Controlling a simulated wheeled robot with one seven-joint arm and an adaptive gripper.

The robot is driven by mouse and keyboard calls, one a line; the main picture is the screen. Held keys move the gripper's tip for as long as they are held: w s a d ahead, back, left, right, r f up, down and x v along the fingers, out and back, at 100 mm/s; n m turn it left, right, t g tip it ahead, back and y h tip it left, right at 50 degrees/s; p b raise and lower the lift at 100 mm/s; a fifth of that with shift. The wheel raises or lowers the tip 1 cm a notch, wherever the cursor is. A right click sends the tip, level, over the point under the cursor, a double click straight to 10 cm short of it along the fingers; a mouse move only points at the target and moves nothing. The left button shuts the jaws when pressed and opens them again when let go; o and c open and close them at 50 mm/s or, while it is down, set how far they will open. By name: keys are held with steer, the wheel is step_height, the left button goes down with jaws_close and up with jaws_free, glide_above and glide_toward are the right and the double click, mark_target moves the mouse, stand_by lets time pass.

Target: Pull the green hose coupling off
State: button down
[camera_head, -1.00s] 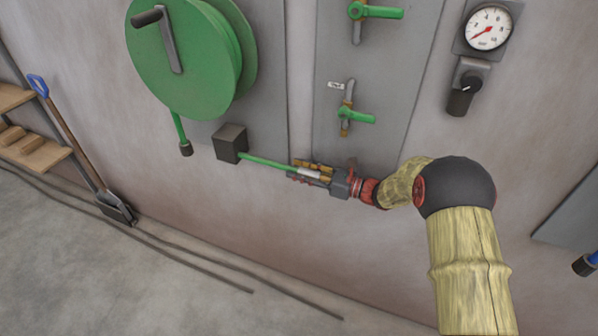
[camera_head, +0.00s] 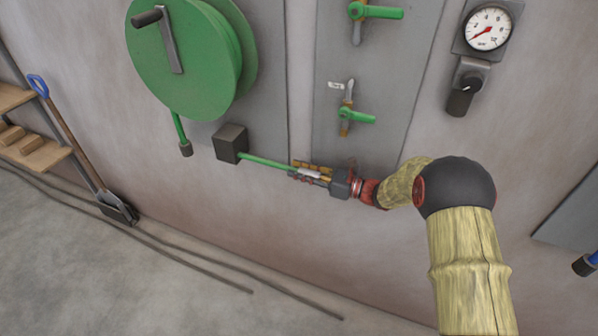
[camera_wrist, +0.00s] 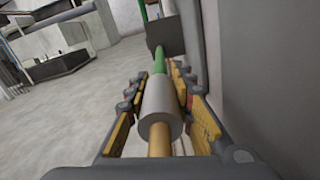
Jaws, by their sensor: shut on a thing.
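The hose coupling is a light grey sleeve (camera_wrist: 161,107) between my fingers in the wrist view, and it also shows small in the head view (camera_head: 309,173). A green hose (camera_head: 266,162) runs from its far end to a dark box on the wall. A brass-coloured pipe (camera_wrist: 160,141) meets its near end; whether the two are still joined cannot be told. My gripper (camera_head: 307,172) is shut on the coupling, with a finger on each side of it. The fingers hide part of the coupling in the head view.
The dark box (camera_head: 231,143) sits on the wall below a green hose reel (camera_head: 180,60). Green-handled valves (camera_head: 356,117) are on the grey panel above my gripper. A gauge (camera_head: 488,28) is at upper right. A shovel (camera_head: 75,135) leans at left. The floor below is mostly clear.

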mark_target(321, 178)
steer(key=x, duration=0.4)
steer(key=shift+w+a+r+p, duration=0.1)
steer(key=shift+w+a+p, duration=0.1)
steer(key=shift+a+p, duration=0.15)
steer(key=c, duration=1.5)
jaws_free()
steer(key=v, duration=1.2)
